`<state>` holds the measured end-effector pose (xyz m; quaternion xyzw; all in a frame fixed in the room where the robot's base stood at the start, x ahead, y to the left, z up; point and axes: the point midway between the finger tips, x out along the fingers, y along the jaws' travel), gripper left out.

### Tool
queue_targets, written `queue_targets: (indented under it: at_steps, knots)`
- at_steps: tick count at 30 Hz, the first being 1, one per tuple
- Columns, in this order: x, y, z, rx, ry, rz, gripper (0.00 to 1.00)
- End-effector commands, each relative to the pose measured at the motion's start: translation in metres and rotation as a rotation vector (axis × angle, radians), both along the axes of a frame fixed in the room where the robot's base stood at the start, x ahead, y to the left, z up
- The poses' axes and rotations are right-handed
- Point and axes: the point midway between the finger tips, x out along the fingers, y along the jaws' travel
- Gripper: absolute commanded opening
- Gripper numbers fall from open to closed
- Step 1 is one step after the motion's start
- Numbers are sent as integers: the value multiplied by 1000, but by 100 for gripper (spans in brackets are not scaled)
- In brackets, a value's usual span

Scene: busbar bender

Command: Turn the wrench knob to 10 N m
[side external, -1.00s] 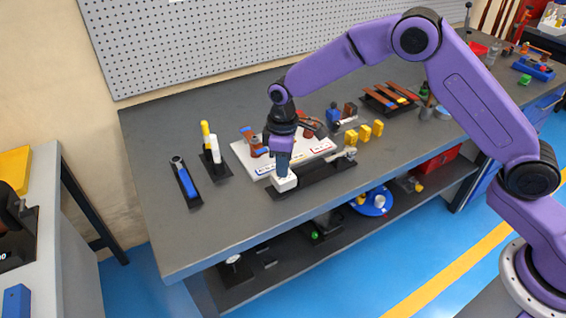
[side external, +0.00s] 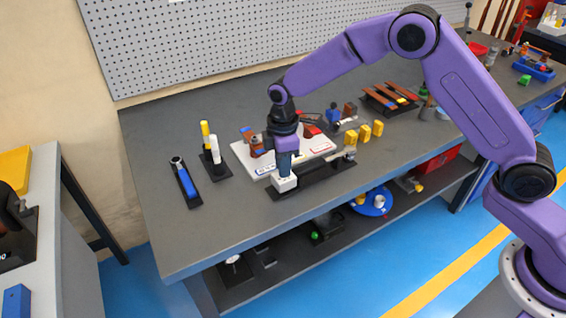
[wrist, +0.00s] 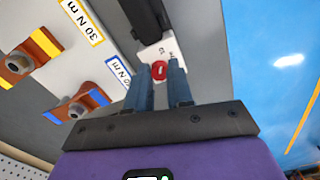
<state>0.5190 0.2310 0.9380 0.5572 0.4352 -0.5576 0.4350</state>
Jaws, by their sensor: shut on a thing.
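The wrench shows in the wrist view as a black shaft (wrist: 145,14) with a white block (wrist: 172,47) at its end. A small red knob (wrist: 160,70) with a pale mark sits by the block; small scale marks beside it are too small to read surely. My gripper (wrist: 168,66) has its two blue-grey fingers shut on the red knob. In the side view my gripper (side external: 286,172) points straight down onto the white block (side external: 284,185) at the left end of a black holder (side external: 330,180). The knob is hidden there.
A white board (side external: 246,158) lies just behind the wrench, with copper pieces. Its yellow-framed label (wrist: 82,22) reads 30 N m; a blue-framed label (wrist: 118,71) is partly hidden. Yellow blocks (side external: 364,132) stand right. A blue-handled tool (side external: 187,183) lies left. The front bench edge is clear.

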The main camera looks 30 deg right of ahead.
Motion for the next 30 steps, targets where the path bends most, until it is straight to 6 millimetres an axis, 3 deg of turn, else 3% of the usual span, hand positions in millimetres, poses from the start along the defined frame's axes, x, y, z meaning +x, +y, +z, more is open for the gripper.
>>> queue_targets:
  at_steps: [5,6,8,9,20,23,30]
  knots:
    - [1,0,0,0,-2,0,0]
    - [1,0,0,0,-2,0,24]
    - [1,0,0,0,-2,0,44]
    - [1,0,0,0,-2,0,47]
    - [1,0,5,0,-2,-1,47]
    - [1,0,16,2,-5,-1,47]
    - [1,0,64,3,-6,-1,47]
